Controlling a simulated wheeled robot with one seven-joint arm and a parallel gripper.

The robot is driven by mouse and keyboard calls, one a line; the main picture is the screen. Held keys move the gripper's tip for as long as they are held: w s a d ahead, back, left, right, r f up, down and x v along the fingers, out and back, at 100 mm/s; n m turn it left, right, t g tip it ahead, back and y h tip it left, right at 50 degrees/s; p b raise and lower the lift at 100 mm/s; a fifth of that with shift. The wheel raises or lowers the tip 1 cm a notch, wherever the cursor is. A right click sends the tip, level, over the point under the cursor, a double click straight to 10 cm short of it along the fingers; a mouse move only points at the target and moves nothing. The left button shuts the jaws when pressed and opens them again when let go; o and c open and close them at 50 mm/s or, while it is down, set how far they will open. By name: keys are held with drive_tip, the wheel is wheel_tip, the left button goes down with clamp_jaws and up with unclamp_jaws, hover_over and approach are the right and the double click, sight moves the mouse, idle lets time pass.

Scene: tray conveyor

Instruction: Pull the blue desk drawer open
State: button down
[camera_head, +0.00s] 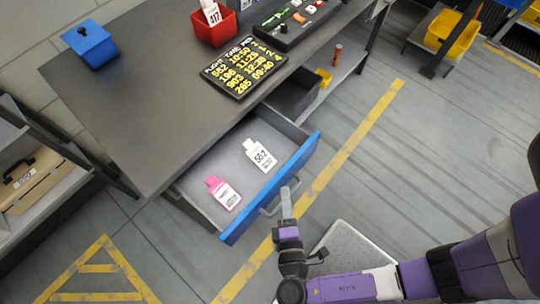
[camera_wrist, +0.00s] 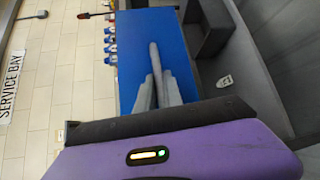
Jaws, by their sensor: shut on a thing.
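The blue-fronted desk drawer (camera_head: 298,160) stands well out from the dark desk, and its grey inside shows. A pink tag (camera_head: 222,192) and a white tag (camera_head: 260,155) lie in it. My gripper (camera_head: 287,203) is at the outer side of the blue front, at its grey handle (camera_head: 268,211). In the wrist view, the blue front (camera_wrist: 190,40) fills the middle, and the handle (camera_wrist: 154,56) runs between the fingers of my gripper (camera_wrist: 157,90). The fingers are shut on the handle. They hide part of it.
The desk top (camera_head: 150,110) carries a blue box (camera_head: 90,45), a red bin (camera_head: 214,27), a flight-time board (camera_head: 243,66) and a dark tray. A shelf with a tan case (camera_head: 40,175) is at left. Striped floor lies open in front of the drawer.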

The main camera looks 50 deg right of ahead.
drive_tip(key=shift+s, duration=1.65)
drive_tip(key=c, duration=1.8)
unclamp_jaws()
drive_tip(key=shift+o, duration=0.2)
drive_tip(key=v, duration=0.8)
drive_tip(key=shift+b, duration=0.45)
drive_tip(key=shift+w, duration=0.1)
